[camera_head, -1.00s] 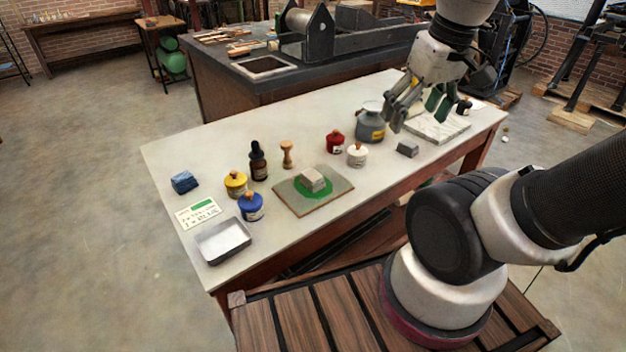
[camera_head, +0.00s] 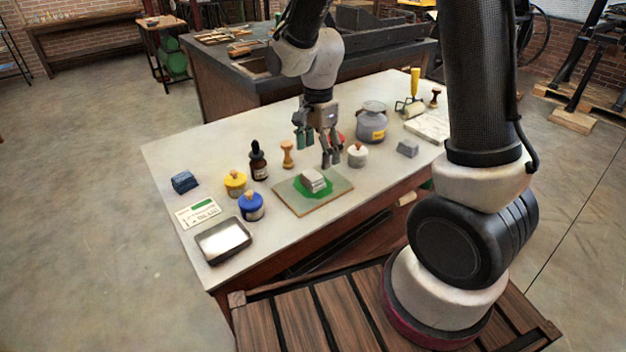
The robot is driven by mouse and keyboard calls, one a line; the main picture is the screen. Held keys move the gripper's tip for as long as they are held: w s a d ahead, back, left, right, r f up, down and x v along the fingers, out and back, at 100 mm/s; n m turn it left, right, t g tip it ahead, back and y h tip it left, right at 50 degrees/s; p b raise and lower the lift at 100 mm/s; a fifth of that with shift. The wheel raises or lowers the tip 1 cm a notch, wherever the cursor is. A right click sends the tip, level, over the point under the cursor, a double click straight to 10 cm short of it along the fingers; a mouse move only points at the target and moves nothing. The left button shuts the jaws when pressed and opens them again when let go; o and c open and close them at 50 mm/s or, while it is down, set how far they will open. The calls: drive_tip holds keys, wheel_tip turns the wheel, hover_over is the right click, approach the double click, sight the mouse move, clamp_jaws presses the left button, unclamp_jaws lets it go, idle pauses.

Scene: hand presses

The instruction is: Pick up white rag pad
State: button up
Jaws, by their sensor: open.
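A small whitish-grey pad (camera_head: 314,180), which looks like the white rag pad, lies on a green patch on a flat square board (camera_head: 290,199) near the table's front edge. My gripper (camera_head: 319,152) points down above and just behind the pad. Its fingers are spread with nothing between them, and they look clear of the pad. The fingers partly hide a red jar (camera_head: 341,138) behind them.
A wooden stamp handle (camera_head: 287,154) and a dropper bottle (camera_head: 258,162) stand left of my gripper. A white jar (camera_head: 358,156), grey block (camera_head: 408,148) and grey canister (camera_head: 371,124) stand right. Yellow (camera_head: 235,184) and blue jars (camera_head: 251,207), a blue block (camera_head: 185,181) and a metal tray (camera_head: 222,241) are farther left.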

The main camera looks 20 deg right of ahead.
sight(315, 173)
drive_tip(key=f, duration=0.7)
drive_tip(key=shift+a+f, duration=0.25)
drive_tip(key=shift+f, duration=0.15)
drive_tip(key=c, duration=1.2)
drive_tip(key=shift+o, duration=0.2)
drive_tip(key=shift+r, duration=0.15)
